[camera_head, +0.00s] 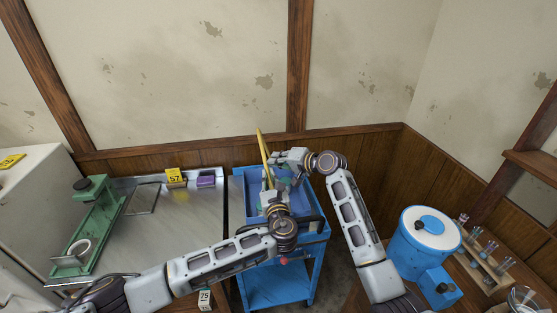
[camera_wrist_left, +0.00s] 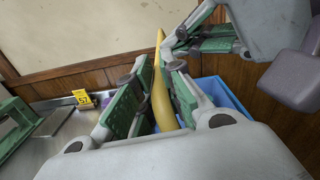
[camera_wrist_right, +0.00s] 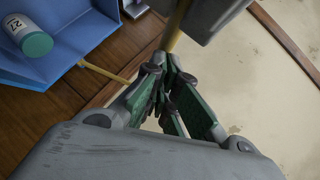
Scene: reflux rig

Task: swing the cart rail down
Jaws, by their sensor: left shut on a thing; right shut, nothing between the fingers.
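The cart rail (camera_head: 262,146) is a yellow bar that stands up, slightly tilted, from the blue cart (camera_head: 268,290). My left gripper (camera_head: 269,190) is shut on the rail's lower part; in the left wrist view the rail (camera_wrist_left: 160,98) passes between the green-padded fingers (camera_wrist_left: 158,75). My right gripper (camera_head: 279,158) is shut and empty, close beside the rail on its right, higher than the left one. In the right wrist view the rail (camera_wrist_right: 176,28) runs just beyond the shut fingertips (camera_wrist_right: 164,66); I cannot tell whether they touch it. The grippers partly hide the rail's lower end.
A bottle with a teal end (camera_wrist_right: 28,36) lies in the cart's blue tray. A steel bench (camera_head: 180,225) with a green stand (camera_head: 98,225) is at left. A blue pot (camera_head: 425,240) and tube rack (camera_head: 484,262) are at right. The wall stands close behind.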

